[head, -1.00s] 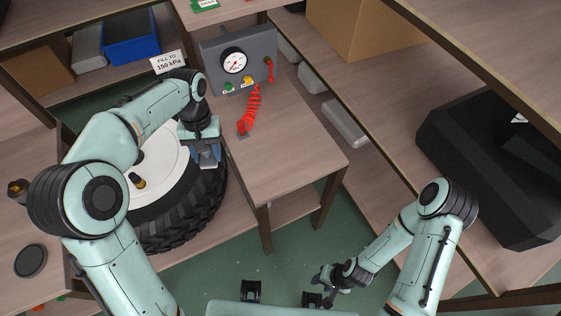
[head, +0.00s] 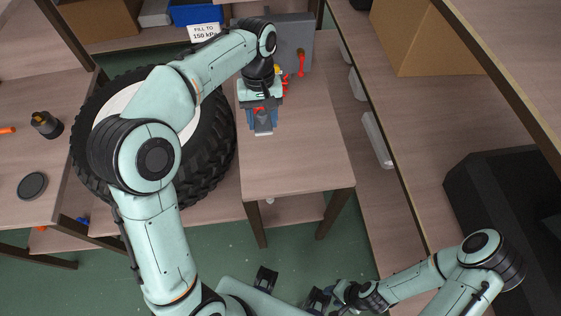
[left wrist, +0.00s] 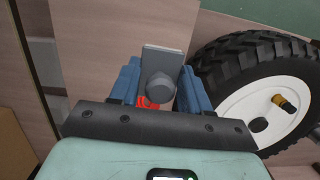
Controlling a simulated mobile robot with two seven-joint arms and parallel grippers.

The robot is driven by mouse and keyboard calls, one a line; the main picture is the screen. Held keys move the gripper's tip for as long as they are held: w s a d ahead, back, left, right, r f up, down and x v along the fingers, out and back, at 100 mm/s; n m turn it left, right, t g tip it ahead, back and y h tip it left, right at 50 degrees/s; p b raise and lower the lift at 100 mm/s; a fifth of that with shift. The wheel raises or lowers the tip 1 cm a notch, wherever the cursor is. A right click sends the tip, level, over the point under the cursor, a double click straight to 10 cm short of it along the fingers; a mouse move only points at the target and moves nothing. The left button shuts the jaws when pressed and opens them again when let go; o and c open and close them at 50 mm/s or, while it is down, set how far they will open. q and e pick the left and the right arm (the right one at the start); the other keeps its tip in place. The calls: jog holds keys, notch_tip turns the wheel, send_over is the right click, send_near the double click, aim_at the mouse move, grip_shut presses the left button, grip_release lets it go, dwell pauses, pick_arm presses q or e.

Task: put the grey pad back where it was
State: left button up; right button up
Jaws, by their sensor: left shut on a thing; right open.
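The grey pad (left wrist: 163,60), a flat plate with a round grey knob, is between the blue fingers of my left gripper (left wrist: 163,88) in the left wrist view. In the head view the left gripper (head: 262,120) is shut on it over the narrow wooden table (head: 295,165), and the pad's grey end (head: 263,127) shows below the fingers. I cannot tell whether the pad touches the table. My right gripper (head: 325,297) is open and empty low at the bottom, away from the table.
The red hose (head: 285,82) lies close behind my left gripper, in front of the grey gauge box (head: 295,40), which my arm partly hides. The big tyre wheel (head: 212,145) stands left of the table. The table's near part is clear.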

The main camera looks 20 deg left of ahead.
aim_at(268, 166)
pick_arm(q)
jog(key=shift+w+d, duration=0.1)
jog(key=shift+d, duration=0.05)
jog(key=shift+d+f, duration=0.1)
jog(key=shift+f, duration=0.15)
notch_tip(268, 166, down, 19)
jog(key=b, duration=0.2)
jog(key=shift+f+b, duration=0.2)
jog(key=shift+b, duration=0.15)
jog(key=shift+f, duration=0.2)
jog(key=o, duration=1.2)
